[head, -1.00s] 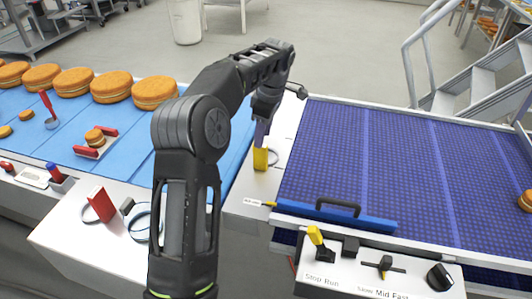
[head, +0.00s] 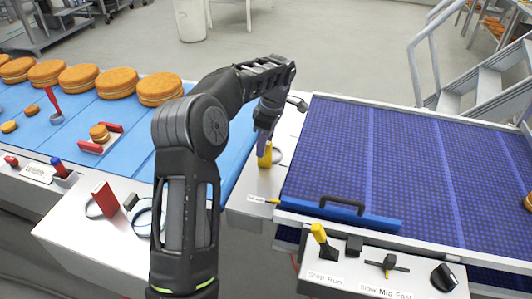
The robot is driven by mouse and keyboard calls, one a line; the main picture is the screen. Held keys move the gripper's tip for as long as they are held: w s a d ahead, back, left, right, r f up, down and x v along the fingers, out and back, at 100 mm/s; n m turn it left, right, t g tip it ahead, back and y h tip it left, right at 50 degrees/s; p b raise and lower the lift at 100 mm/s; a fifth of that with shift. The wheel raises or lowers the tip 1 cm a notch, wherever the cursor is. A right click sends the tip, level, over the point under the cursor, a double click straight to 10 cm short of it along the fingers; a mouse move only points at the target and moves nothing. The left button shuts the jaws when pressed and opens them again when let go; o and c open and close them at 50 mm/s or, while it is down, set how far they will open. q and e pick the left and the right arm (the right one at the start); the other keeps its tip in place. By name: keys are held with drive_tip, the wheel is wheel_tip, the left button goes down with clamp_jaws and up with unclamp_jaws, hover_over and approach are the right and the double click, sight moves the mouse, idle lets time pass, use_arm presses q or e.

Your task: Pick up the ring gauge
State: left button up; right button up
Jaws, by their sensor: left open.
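A ring gauge with a yellow block handle (head: 265,159) and a thin grey ring stands on the pale strip between the blue belt and the purple belt. My left gripper (head: 262,148) is right above the yellow handle, its fingers pointing down. The fingers overlap the top of the handle in the picture; I cannot tell whether they touch it. The gripper is open. Another ring with a red handle (head: 105,198) lies on the white ledge at left. My right gripper does not show.
A blue bar with a black handle (head: 340,211) lies along the purple belt's near edge (head: 420,180). A control box (head: 345,272) with a yellow lever sits in front. Large filled rounds (head: 160,89) line the blue belt. Loose rings (head: 143,222) lie behind my forearm.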

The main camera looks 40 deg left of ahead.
use_arm(q)
drive_tip(key=shift+a+f, duration=0.15)
drive_tip(key=shift+f, duration=0.6)
drive_tip(key=shift+a+f, duration=0.1)
drive_tip(key=shift+f, duration=0.6)
clamp_jaws()
